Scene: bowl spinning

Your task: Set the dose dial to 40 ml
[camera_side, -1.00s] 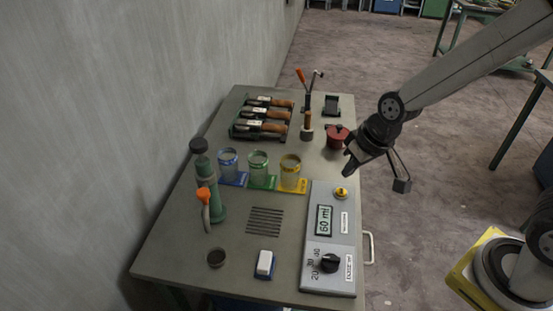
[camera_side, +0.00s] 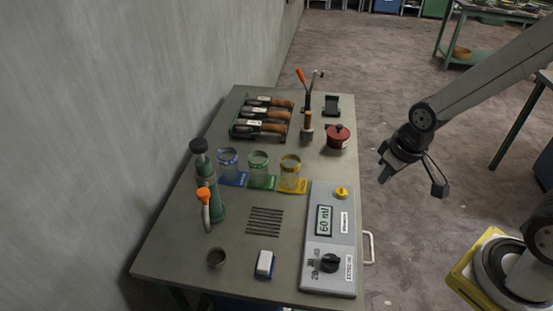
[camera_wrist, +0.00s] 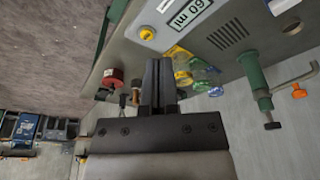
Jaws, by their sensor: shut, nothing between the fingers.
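The grey dosing panel (camera_side: 343,285) lies at the right front of the table. Its display (camera_side: 324,220) reads 60 ml in the side view, and the display also shows upside down in the wrist view (camera_wrist: 188,12). The black dose dial (camera_side: 330,263) sits at the panel's near end, with printed numbers beside it, 20, 30 and 40 among them. A yellow button (camera_side: 341,193) is at the far end, also seen in the wrist view (camera_wrist: 147,33). My gripper (camera_side: 383,175) is shut and empty, in the air to the right of the table, apart from the panel.
Blue, green and yellow cups (camera_side: 290,172) stand left of the panel's far end. A red pot (camera_side: 338,137) is farther back.

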